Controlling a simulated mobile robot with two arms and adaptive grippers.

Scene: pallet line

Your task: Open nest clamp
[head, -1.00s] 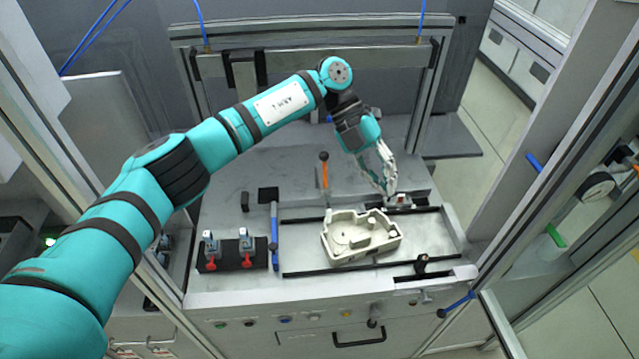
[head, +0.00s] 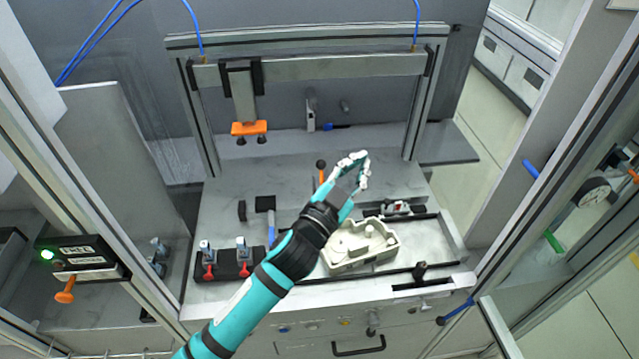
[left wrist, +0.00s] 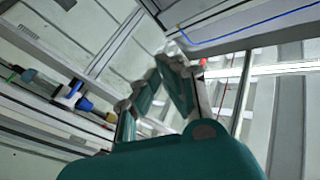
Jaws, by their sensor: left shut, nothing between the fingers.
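A small metal clamp (head: 398,208) with a red part sits at the back edge of the flat nest plate (head: 440,240). Whether it is open or closed is too small to tell. A pale cast housing (head: 358,250) lies on the plate just in front of it. My left gripper (head: 361,157) is shut and empty, its fingers pointing up and back in the head view. In that view it appears above and left of the clamp, apart from it. The left wrist view shows the fingers (left wrist: 150,85) with nothing between them. My right gripper is out of view.
An orange lever with a black knob (head: 321,165) stands left of the fingers. Two red-handled toggle clamps (head: 243,258) sit on a black block at left. A metal gantry (head: 340,68) with an orange-ended part (head: 249,129) spans the back. Frame posts flank the bench.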

